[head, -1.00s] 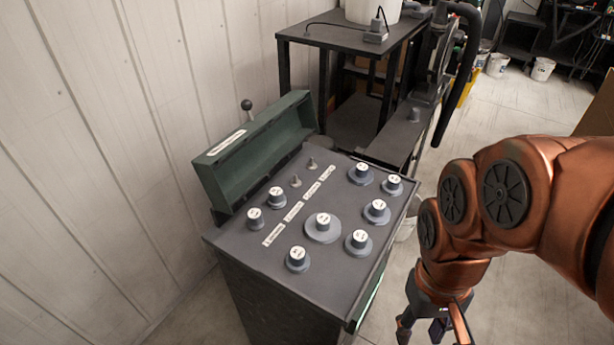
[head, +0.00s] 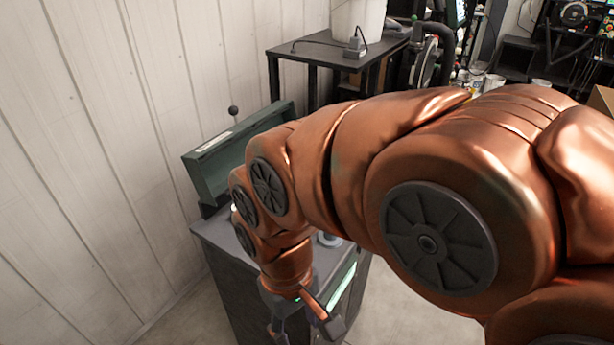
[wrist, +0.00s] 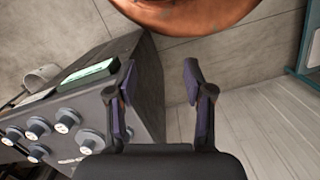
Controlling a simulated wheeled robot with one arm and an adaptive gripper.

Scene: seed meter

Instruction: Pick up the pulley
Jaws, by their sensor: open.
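Several grey stepped pulleys with white top labels stand on the dark cabinet top. In the wrist view they show at the left, one (wrist: 67,121) fairly close to my left finger and a wider one (wrist: 91,141) near the lower left. I cannot tell which one the task means. My gripper (head: 305,334) is open and empty in front of the cabinet's side.
A black stand (head: 320,50) with a white bucket (head: 357,15) is behind.

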